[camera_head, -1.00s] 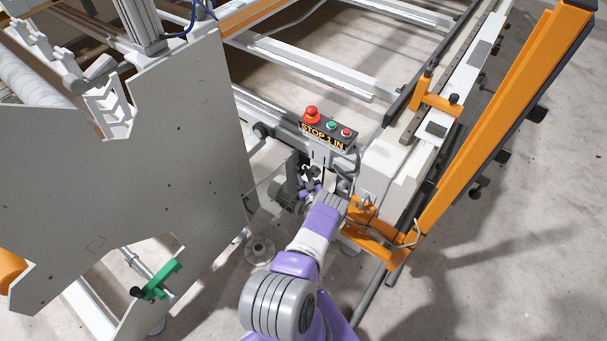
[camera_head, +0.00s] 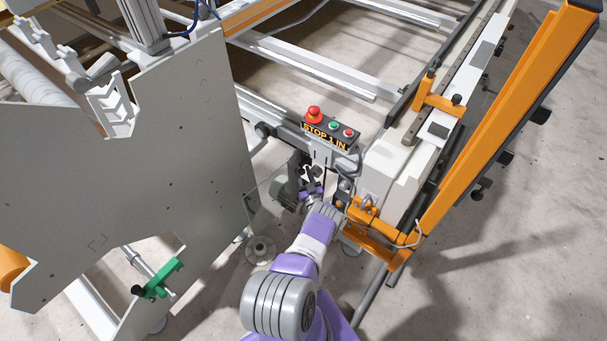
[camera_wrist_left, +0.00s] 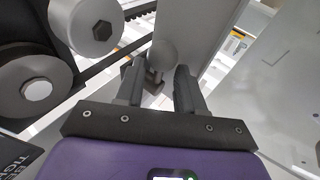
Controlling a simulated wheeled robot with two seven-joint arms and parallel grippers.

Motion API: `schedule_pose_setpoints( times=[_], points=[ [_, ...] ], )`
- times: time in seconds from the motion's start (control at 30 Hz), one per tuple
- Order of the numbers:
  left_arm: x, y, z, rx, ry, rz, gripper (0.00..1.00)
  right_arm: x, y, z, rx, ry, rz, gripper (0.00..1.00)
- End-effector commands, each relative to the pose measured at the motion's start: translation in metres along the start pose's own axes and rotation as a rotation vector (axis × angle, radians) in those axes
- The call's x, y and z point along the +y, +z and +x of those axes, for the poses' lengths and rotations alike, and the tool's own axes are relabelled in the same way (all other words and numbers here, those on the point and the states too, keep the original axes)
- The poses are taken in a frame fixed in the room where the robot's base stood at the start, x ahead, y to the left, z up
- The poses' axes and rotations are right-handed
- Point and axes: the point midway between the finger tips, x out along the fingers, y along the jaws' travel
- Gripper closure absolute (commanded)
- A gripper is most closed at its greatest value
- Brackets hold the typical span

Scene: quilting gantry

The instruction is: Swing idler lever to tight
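My left gripper (camera_head: 313,186) is low beside the machine's end, below the STOP 1 IN button box. In the left wrist view its two dark fingers (camera_wrist_left: 160,88) are apart. In that view, two round grey rollers with bolt heads (camera_wrist_left: 93,22) and a dark belt are at the left. My right gripper is not in view.
The button box (camera_head: 331,131) is above my gripper. A large grey side plate (camera_head: 150,160) stands to the left, with a green handle (camera_head: 163,278) low on it. An orange bracket (camera_head: 372,230) and long orange rail (camera_head: 500,130) are close on the right.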

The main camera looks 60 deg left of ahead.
Motion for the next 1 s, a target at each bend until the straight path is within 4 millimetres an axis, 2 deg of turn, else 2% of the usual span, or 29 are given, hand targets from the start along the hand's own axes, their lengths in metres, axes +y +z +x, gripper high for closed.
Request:
schedule_pose_setpoints(
  times=[0.17,0.4,0.53,0.7,1.0],
  points=[
    [0.001,-0.001,-0.011,-0.002,0.001,0.000,0.62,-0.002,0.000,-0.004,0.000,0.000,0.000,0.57],
    [0.000,-0.001,-0.051,-0.004,0.002,0.001,0.62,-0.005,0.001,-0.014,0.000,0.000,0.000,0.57],
    [0.001,0.000,-0.068,-0.002,0.002,0.000,0.62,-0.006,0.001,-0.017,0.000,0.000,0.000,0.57],
    [0.000,0.000,-0.076,-0.001,0.000,0.000,0.62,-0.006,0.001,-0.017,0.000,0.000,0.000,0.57],
    [0.000,0.000,-0.076,-0.001,0.000,0.000,0.62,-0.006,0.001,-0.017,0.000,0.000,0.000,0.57]
  ],
)
